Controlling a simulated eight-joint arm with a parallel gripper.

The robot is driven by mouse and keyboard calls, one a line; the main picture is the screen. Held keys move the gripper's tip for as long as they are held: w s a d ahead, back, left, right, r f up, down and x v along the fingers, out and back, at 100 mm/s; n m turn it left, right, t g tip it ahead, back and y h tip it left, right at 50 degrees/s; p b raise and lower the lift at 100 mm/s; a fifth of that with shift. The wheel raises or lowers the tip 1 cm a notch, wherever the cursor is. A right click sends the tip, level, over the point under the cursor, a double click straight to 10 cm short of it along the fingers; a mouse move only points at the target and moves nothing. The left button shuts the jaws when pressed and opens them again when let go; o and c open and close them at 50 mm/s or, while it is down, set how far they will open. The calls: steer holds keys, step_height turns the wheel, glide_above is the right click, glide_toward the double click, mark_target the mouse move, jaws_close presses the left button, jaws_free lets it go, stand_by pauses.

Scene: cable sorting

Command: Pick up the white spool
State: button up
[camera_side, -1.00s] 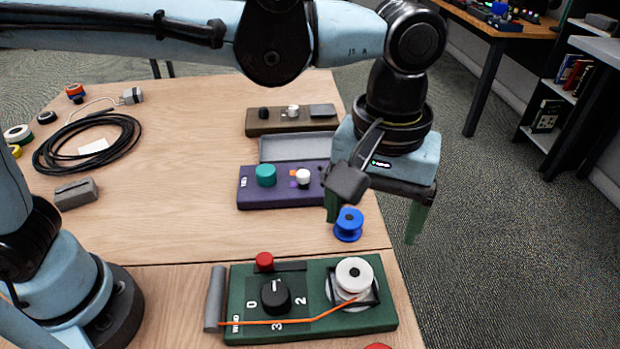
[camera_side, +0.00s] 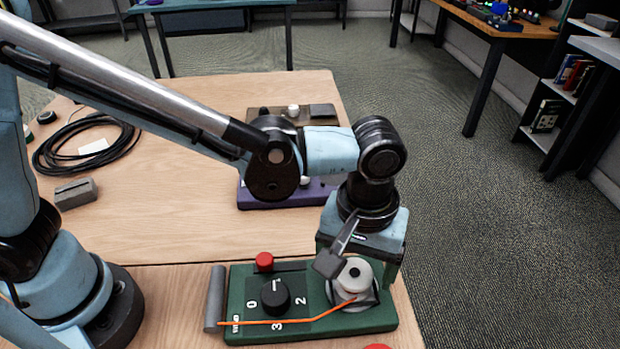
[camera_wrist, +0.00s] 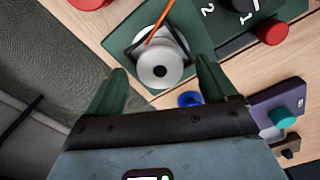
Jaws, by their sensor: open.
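The white spool (camera_side: 355,275) stands upright on the right part of the green panel (camera_side: 240,290), and an orange cable (camera_side: 290,321) runs to it across the panel. In the wrist view the white spool (camera_wrist: 160,68) lies ahead of and between the fingertips, with the orange cable (camera_wrist: 157,22) passing to its side. My gripper (camera_side: 358,268) is just above the spool, pointing down. In the wrist view my gripper (camera_wrist: 162,72) is open, a green finger on each side of the spool, with gaps showing and nothing held.
The green panel also has a black dial (camera_side: 275,296) and a red knob (camera_side: 264,262). A grey bar (camera_side: 215,298) lies along its left edge. A blue spool (camera_wrist: 190,100) is close by. The table's right edge is near.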

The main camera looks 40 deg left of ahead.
mark_target(351, 280)
steer(key=shift+f, duration=0.5)
steer(key=c, duration=1.2)
steer(key=shift+r, duration=0.15)
steer(key=shift+r, duration=0.55)
steer(key=r, duration=0.1)
steer(key=s+r, duration=0.1)
steer(key=r, duration=0.1)
steer(key=shift+s+d+r, duration=0.2)
steer(key=shift+r, duration=0.1)
steer(key=s+d+r, duration=0.1)
steer(key=s+r, duration=0.1)
steer(key=s, duration=0.1)
steer(key=s+d+r, duration=0.1)
steer(key=s+r, duration=0.1)
steer(key=s, duration=0.1)
steer(key=s+r, duration=0.2)
steer(key=s, duration=0.2)
steer(key=shift+d, duration=0.4)
